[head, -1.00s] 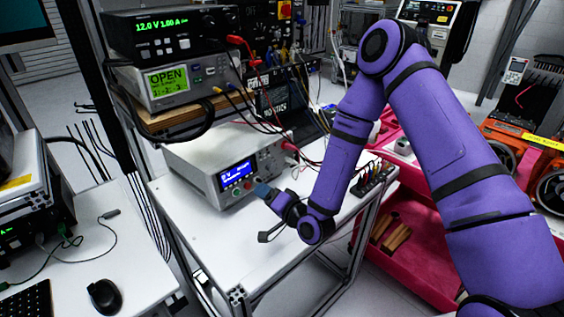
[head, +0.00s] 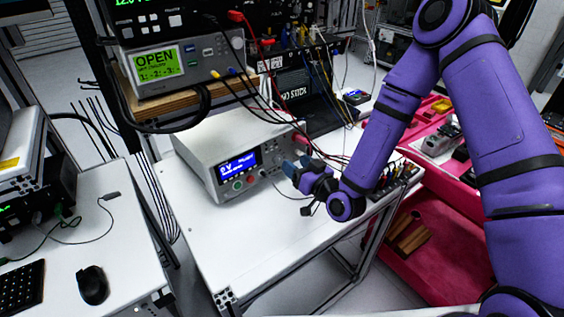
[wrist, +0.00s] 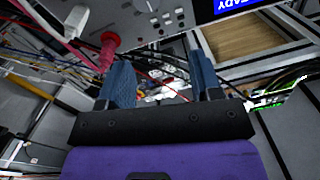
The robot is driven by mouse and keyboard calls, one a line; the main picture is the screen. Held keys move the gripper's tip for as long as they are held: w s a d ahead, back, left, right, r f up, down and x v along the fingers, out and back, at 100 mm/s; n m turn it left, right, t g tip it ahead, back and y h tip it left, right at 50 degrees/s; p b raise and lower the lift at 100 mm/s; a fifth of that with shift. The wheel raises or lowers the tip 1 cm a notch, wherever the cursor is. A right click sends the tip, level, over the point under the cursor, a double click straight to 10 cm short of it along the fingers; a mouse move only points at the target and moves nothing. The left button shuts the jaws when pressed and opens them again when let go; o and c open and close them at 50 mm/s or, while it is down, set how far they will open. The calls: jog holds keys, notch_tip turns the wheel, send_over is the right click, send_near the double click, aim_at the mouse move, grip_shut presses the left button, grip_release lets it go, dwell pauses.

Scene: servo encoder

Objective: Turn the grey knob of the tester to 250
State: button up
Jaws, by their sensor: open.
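The tester (head: 205,158) is a light grey box on the white table, with a lit blue display reading what looks like 0 V. Its front panel (head: 240,176) has small red and green buttons below the display. The grey knob cannot be made out clearly in the head view. In the wrist view, part of the tester's panel (wrist: 172,22) shows at the top edge, with a round pale part there that may be the knob, cut off. My gripper (head: 294,168) is open and empty, just right of the tester's front, its blue fingers (wrist: 163,75) apart.
A red plug (wrist: 108,42) with a lead sits left of my fingers in the wrist view. Red and black leads hang over the tester's right side. A power strip (head: 398,175) lies at the table's right. The table's front (head: 225,240) is clear.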

send_near(280, 161)
jog(key=x, duration=0.9)
jog(key=shift+w+a, duration=0.1)
jog(key=shift+a, duration=0.05)
jog(key=c, duration=0.9)
jog(key=shift+f+m, duration=0.1)
jog(key=shift+m, duration=0.2)
jog(key=m, duration=0.4)
jog(key=shift+h, duration=0.4)
jog(key=shift+m, duration=1.9)
jog(key=shift+h, duration=0.4)
